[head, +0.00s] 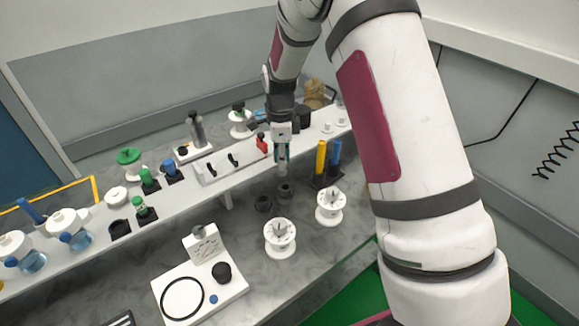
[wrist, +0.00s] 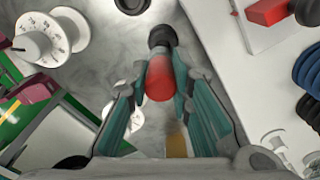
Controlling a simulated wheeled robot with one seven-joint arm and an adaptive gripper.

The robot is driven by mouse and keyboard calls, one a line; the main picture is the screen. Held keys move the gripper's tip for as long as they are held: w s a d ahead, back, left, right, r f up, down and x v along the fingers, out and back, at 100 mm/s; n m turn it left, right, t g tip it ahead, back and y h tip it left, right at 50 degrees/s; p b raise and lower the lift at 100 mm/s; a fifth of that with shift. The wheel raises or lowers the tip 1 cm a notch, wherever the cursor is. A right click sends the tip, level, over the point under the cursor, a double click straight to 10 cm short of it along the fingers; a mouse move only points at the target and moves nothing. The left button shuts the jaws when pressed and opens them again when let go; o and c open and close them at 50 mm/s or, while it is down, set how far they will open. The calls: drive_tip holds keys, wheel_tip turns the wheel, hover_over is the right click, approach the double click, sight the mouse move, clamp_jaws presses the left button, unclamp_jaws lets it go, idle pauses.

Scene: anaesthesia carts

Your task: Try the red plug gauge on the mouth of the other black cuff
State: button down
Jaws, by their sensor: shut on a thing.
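My gripper (head: 283,154) points down over the grey bench, shut on the red plug gauge (wrist: 160,78). In the wrist view its round red end shows between the fingertips. In the head view a pale length (head: 283,171) shows below the fingers. Two black cuffs stand on the bench. The right one (head: 286,190) is directly below the gripper, and it shows just beyond the red end in the wrist view (wrist: 162,37). The left one (head: 263,204) is a little nearer the head camera. I cannot tell whether the gauge touches the right cuff's mouth.
Two white spools (head: 280,239) (head: 329,207) stand in front of the cuffs. Yellow and blue posts (head: 321,158) are close on the right. The white shelf (head: 180,195) runs behind, with a red piece (head: 262,144) on it.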

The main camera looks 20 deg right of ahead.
sight(285, 173)
drive_tip(key=shift+w+d, duration=0.15)
drive_tip(key=shift+d, duration=0.35)
drive_tip(key=shift+f+b, duration=0.75)
drive_tip(key=shift+f, duration=2.25)
drive_tip(key=shift+f, duration=0.3)
idle(0.5)
drive_tip(key=shift+r, duration=0.15)
drive_tip(key=shift+r+p, duration=0.45)
drive_tip(key=shift+r, duration=2.95)
